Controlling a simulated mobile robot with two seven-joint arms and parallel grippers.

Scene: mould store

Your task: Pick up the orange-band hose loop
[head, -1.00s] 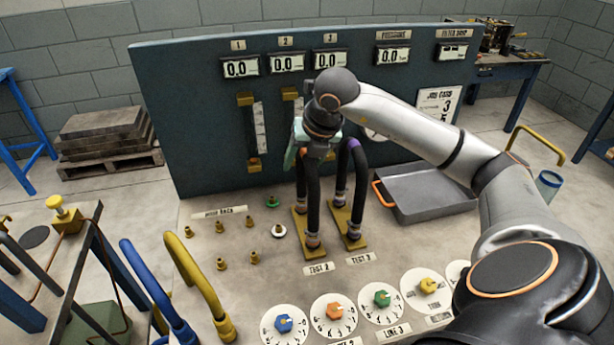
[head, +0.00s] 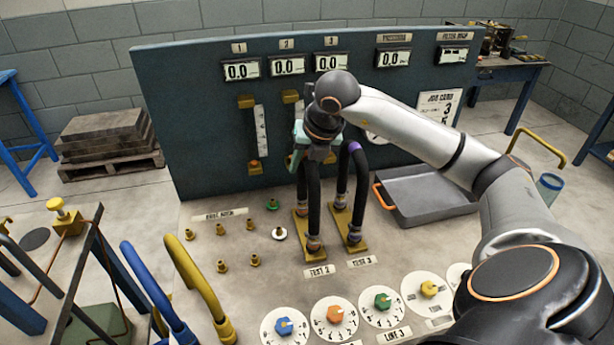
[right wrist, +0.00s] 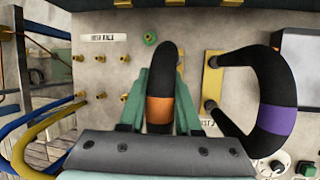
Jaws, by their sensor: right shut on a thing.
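The orange-band hose loop (head: 314,210) is a black arch standing on a brass plate at the TEST 2 label. In the right wrist view its orange band (right wrist: 159,110) sits between the teal fingers. My right gripper (head: 305,156) is at the top of this loop, and in the right wrist view its fingers (right wrist: 160,118) are shut on it. In the head view my gripper hides the loop's top. The loop's lower ends appear to be still at the plate fittings. My left gripper is out of view.
A purple-band hose loop (head: 360,185) stands close on the right at TEST 3. A grey tray (head: 430,213) with an orange handle lies farther right. Several brass fittings (head: 223,266) stand to the left. Coloured dials (head: 334,314) line the front. A gauge panel (head: 200,130) rises behind.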

